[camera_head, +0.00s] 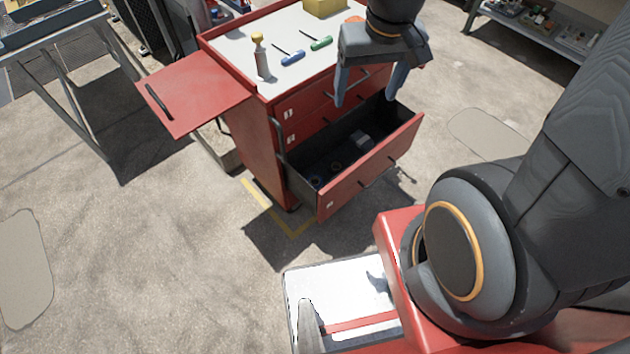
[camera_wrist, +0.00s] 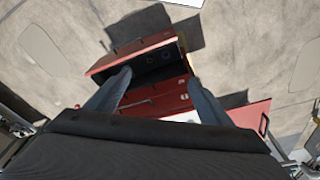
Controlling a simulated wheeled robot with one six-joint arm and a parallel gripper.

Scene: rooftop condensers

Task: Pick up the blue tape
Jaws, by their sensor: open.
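A dark, bluish ring (camera_head: 316,181), perhaps the blue tape, lies at the left end of an open red drawer (camera_head: 372,172). The shade makes its colour hard to tell. A second, yellowish ring (camera_head: 336,167) lies beside it. My gripper (camera_head: 366,101) is open and empty, pointing down above the right part of the drawer, away from the rings. In the wrist view my gripper (camera_wrist: 160,77) spreads its fingers on either side of the drawer's dark inside. Small round shapes (camera_wrist: 138,59) show there, too dark to name.
A pale grey item (camera_head: 361,142) lies in the drawer. The red cabinet's (camera_head: 230,50) top holds blue (camera_head: 292,58) and green (camera_head: 321,43) screwdrivers and a yellow-topped bottle (camera_head: 261,62). A red side shelf (camera_head: 195,98) juts left. The floor before the drawer is clear.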

